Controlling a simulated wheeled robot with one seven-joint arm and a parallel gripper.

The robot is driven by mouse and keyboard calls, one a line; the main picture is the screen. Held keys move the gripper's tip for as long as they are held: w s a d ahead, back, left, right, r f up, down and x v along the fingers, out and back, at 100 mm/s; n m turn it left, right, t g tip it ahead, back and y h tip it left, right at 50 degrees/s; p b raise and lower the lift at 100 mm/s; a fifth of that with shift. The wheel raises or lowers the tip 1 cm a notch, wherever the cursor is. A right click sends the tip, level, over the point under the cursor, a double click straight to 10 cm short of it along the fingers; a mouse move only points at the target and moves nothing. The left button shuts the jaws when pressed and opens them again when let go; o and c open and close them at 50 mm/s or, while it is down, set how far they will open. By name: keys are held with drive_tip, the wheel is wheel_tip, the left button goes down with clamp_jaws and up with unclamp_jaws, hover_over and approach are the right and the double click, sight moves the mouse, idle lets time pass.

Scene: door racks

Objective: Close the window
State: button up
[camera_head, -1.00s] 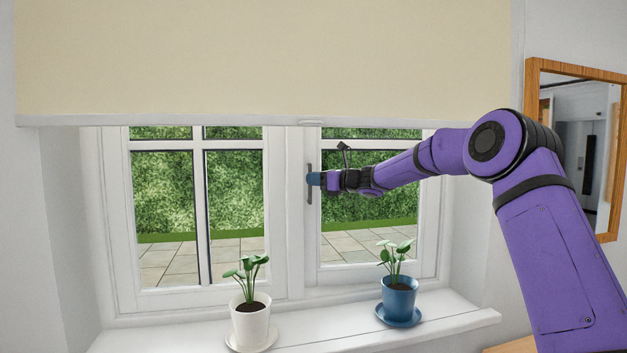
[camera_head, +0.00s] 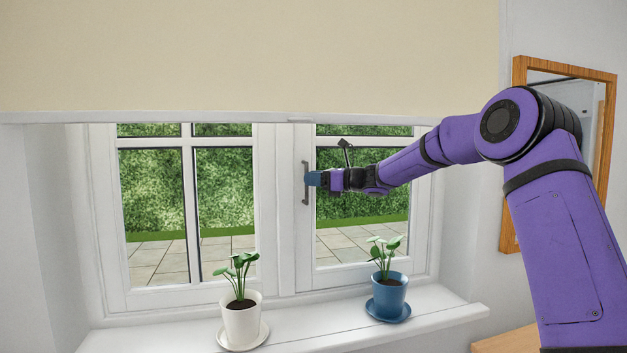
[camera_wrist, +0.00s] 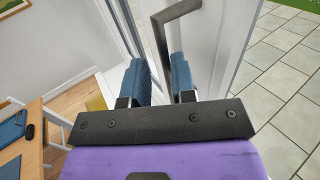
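The white-framed window has a left pane (camera_head: 155,192) and a right sash (camera_head: 298,262). The right sash looks shut or nearly shut in the head view; I cannot tell which. A dark grey bar handle (camera_head: 305,194) stands upright on its left edge and also shows in the wrist view (camera_wrist: 178,11). My gripper (camera_head: 312,179), with blue fingertips, is at the handle. In the wrist view my gripper (camera_wrist: 160,78) is open, with a gap between the fingers, and the handle bar runs down toward that gap. The fingers hide its lower part, so contact is unclear.
A white pot (camera_head: 241,322) and a blue pot (camera_head: 388,297) with plants stand on the sill (camera_head: 310,335) below my arm. A cream blind (camera_head: 250,55) hangs above. A wood-framed mirror (camera_head: 508,190) is on the right wall. A wooden table (camera_wrist: 36,150) shows in the wrist view.

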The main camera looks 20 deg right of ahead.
drive_tip(key=v, duration=1)
drive_tip(key=shift+s+d, duration=0.15)
drive_tip(key=shift+d, duration=0.2)
drive_tip(key=s+a+f+n+g+h, duration=0.1)
drive_tip(key=s+a+n+g+h, duration=0.2)
drive_tip(key=s+a+n, duration=0.55)
drive_tip(key=s+a+f+n+g+h, duration=0.2)
drive_tip(key=s+a+n+g+h, duration=0.15)
drive_tip(key=s, duration=0.95)
drive_tip(key=s+d+f+n+h, duration=0.2)
drive_tip(key=s+d+n, duration=0.1)
drive_tip(key=s, duration=0.6)
drive_tip(key=s+d+f+n+t+h, duration=0.1)
drive_tip(key=s+d+f+n+h, duration=0.1)
drive_tip(key=s+n, duration=0.3)
drive_tip(key=s+d+f+n+t+h, duration=0.1)
drive_tip(key=s+d+f+n+h, duration=0.1)
drive_tip(key=s, duration=1.1)
drive_tip(key=d+n+h, duration=0.1)
drive_tip(key=n+h, duration=0.1)
drive_tip(key=shift+d+f+n, duration=0.25)
drive_tip(key=shift+d+n, duration=0.05)
drive_tip(key=shift+d, duration=0.05)
